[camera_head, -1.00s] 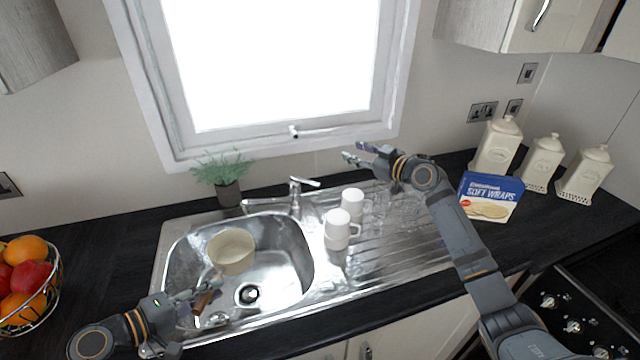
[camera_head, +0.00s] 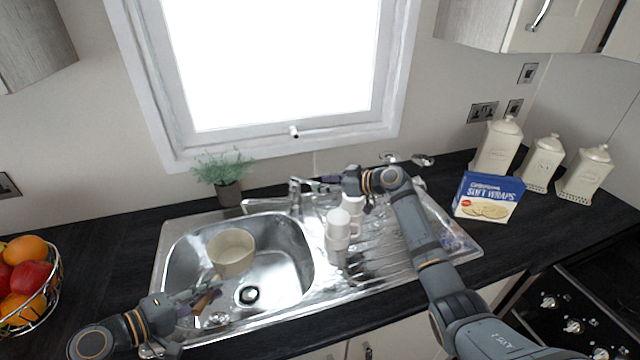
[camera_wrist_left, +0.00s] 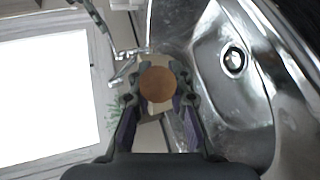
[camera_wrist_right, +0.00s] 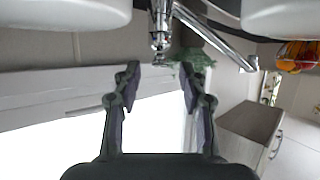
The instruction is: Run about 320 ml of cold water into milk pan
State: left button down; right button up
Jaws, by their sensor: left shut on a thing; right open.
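The cream milk pan (camera_head: 232,252) is held upright over the left part of the sink bowl, close below the tap's spout (camera_head: 262,203). My left gripper (camera_head: 204,294) is shut on its brown handle (camera_head: 207,300); the handle's round end (camera_wrist_left: 157,84) shows between the fingers in the left wrist view. The chrome tap (camera_head: 295,200) stands behind the bowl; it also shows in the right wrist view (camera_wrist_right: 160,25). My right gripper (camera_head: 322,186) is open beside the tap's top lever, with the tap beyond its fingers. No water stream is visible. The pan's inside looks empty from here.
White mugs (camera_head: 338,232) stand on the drainer (camera_head: 385,262) just below my right wrist, with glassware near them. A potted plant (camera_head: 228,190) is left of the tap.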

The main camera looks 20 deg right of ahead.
jog(key=shift+x, duration=0.95)
grip_shut()
